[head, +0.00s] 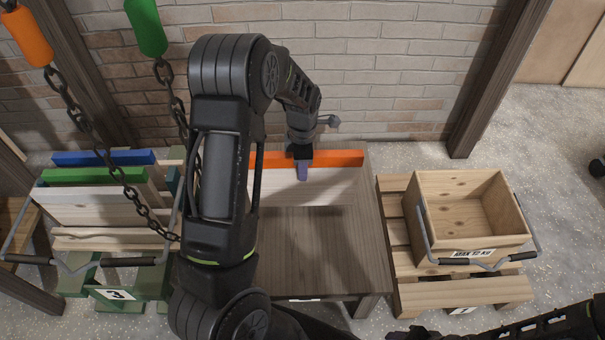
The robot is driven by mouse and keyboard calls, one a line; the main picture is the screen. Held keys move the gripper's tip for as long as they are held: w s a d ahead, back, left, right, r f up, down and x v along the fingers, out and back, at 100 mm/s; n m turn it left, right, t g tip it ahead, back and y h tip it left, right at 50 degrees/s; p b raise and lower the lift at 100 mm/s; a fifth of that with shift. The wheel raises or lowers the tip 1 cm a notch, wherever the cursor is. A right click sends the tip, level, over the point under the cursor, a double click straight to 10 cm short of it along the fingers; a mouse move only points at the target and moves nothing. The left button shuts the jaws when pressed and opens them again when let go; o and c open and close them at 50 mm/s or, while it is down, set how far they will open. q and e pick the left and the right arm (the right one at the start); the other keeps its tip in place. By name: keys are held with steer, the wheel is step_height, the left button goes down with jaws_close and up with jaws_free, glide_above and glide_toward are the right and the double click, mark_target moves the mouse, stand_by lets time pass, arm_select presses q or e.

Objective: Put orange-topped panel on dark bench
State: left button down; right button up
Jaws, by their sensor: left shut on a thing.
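The orange-topped panel (325,187) is a pale wooden board with an orange top edge, standing upright over the far part of the dark bench (330,250). Its left part is hidden behind my left arm. My left gripper (303,168) is shut on the panel's orange top edge. I cannot tell whether the panel's lower edge touches the bench top. My right arm shows at the bottom right, and its gripper (412,334) is cut off by the lower edge, so its jaws cannot be made out.
A crate (105,213) at left holds blue-topped and green-topped panels. An empty wooden box (465,250) stands on a pallet (408,290) at right. Chains with a green handle (146,25) and an orange handle (27,37) hang at upper left. A brick wall is behind.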

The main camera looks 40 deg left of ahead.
arm_select(q)
steer(key=shift+w+f, duration=0.1)
steer(key=shift+f, duration=1.45)
steer(key=shift+f+b, duration=0.35)
steer(key=shift+f, duration=1.7)
steer(key=c, duration=1.2)
jaws_free()
steer(key=p, duration=0.2)
glide_toward(303, 184)
steer(key=shift+w+a+r, duration=0.3)
steer(key=shift+w+a, duration=0.1)
steer(key=shift+w, duration=0.05)
